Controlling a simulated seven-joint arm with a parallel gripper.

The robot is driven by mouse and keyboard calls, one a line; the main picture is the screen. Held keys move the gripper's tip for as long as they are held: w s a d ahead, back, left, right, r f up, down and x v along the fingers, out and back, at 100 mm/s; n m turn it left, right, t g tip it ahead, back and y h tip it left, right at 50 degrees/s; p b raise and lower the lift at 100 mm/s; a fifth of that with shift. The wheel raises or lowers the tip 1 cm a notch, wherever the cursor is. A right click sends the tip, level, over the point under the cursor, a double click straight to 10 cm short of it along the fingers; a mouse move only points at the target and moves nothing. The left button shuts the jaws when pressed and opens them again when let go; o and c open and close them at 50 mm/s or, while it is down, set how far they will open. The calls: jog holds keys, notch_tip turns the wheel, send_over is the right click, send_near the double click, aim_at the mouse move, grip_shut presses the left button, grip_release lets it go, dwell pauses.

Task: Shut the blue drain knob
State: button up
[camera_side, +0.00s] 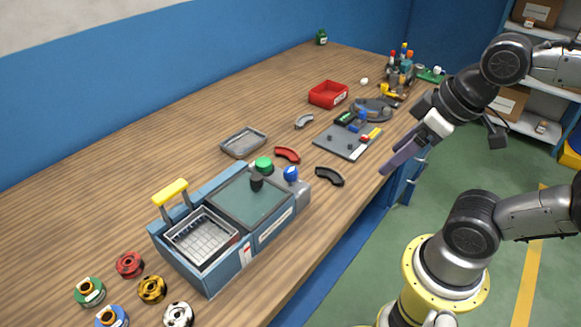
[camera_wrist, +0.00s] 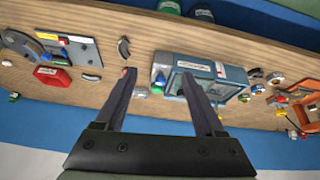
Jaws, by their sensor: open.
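The blue drain knob (camera_side: 291,173) sits at the right end of the blue-grey machine (camera_side: 247,265), beside a green knob (camera_side: 264,164). In the wrist view the blue knob (camera_wrist: 160,78) shows small between the finger tips, well beyond them. I cannot tell how far the knob is turned. My gripper (camera_side: 384,171) is in the air to the right of the machine, off the table's front edge and clear of the knob. In the wrist view my gripper (camera_wrist: 158,76) has its two long dark fingers wide apart with nothing held between them.
A black curved piece (camera_side: 329,176) and a red curved piece (camera_side: 287,155) lie close to the knob. A grey plate (camera_side: 338,143) with small parts and a red bin (camera_side: 328,94) stand behind. Several coloured rings (camera_side: 130,265) lie at the left. The space above the table is clear.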

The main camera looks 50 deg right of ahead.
jog(key=w+r+n, duration=0.3)
jog(key=w+r, duration=0.1)
jog(key=r, duration=0.1)
jog(key=n+g, duration=0.5)
send_over(291, 170)
notch_tip(291, 170, down, 5)
notch_tip(291, 170, down, 14)
jog(key=shift+r, duration=0.25)
grip_shut()
